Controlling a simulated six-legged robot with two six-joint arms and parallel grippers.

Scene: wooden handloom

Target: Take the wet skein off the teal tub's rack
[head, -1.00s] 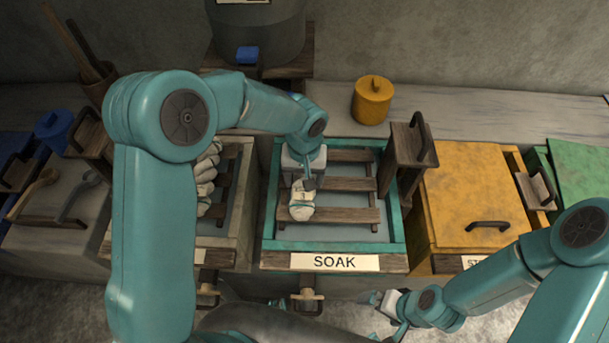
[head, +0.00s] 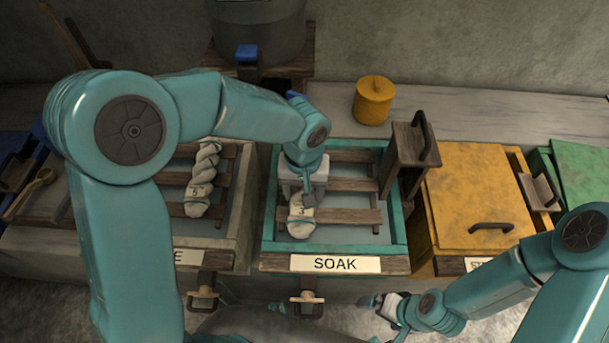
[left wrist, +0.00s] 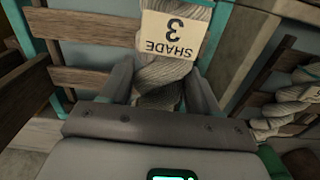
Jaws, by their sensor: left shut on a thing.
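The teal tub (head: 397,225) is labelled SOAK and has a wooden slatted rack (head: 350,216) across its top. The pale twisted skein (head: 300,229) is at the rack's left side, with a tag that reads SHADE 3 in the left wrist view (left wrist: 175,38). My left gripper (head: 304,197) is over the tub's left part, shut on the skein; the skein lies between its fingers in the left wrist view (left wrist: 158,90). I cannot tell whether the skein touches the slats. My right gripper (head: 380,302) is low in front of the tubs, its jaws unclear.
A grey tub (head: 244,195) to the left holds another tagged skein (head: 203,178) on its rack. A yellow lidded tub (head: 470,190) and a wooden block with a handle (head: 412,155) stand right. A yellow pot (head: 374,100) sits behind. The rack's right side is clear.

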